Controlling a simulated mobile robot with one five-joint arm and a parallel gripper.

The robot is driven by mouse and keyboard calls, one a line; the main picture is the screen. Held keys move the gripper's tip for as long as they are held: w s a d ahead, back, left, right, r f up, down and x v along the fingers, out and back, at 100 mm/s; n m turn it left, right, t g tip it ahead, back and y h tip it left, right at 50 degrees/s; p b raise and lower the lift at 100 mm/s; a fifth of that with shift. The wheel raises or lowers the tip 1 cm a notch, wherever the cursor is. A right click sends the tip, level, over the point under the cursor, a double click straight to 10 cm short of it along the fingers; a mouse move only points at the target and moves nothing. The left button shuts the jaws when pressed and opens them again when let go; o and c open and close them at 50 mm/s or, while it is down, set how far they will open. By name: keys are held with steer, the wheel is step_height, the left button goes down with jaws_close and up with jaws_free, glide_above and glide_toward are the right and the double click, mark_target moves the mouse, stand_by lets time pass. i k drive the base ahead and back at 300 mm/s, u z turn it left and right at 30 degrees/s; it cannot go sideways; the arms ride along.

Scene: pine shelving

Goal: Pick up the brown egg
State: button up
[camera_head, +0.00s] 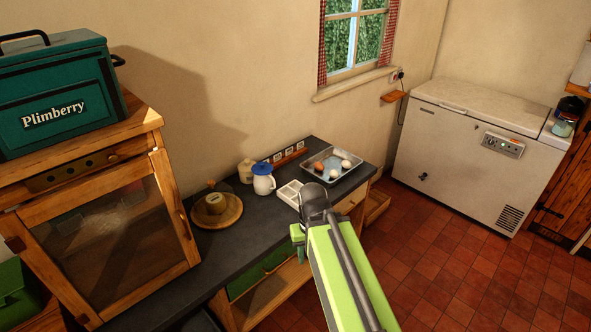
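A metal tray (314,177) sits on the dark counter, near its right end. A small brown egg (318,166) lies in the left part of the tray, with paler eggs (346,164) to its right. My green arm reaches up from the bottom of the view, and its dark joint is in front of the counter, below the tray in the picture. My gripper (298,240) shows only as a small green part at the left of that joint, apart from the egg. Its fingertips are too small and hidden to tell open from shut.
A white sectioned dish (289,193), a blue-lidded white jug (264,181), a cream jar (246,171) and a wooden plate (230,212) stand left of the tray. A wooden rack (290,157) stands behind. A glass-fronted cabinet (110,235) blocks the left. The red tile floor is open at right.

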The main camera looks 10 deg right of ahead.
mark_target(319, 166)
steer(key=u, duration=0.5)
steer(key=k, duration=0.1)
steer(key=u, duration=2.6)
steer(key=k, duration=1.6)
steer(key=z, duration=1.45)
steer(key=i, duration=1.5)
steer(key=u, duration=0.05)
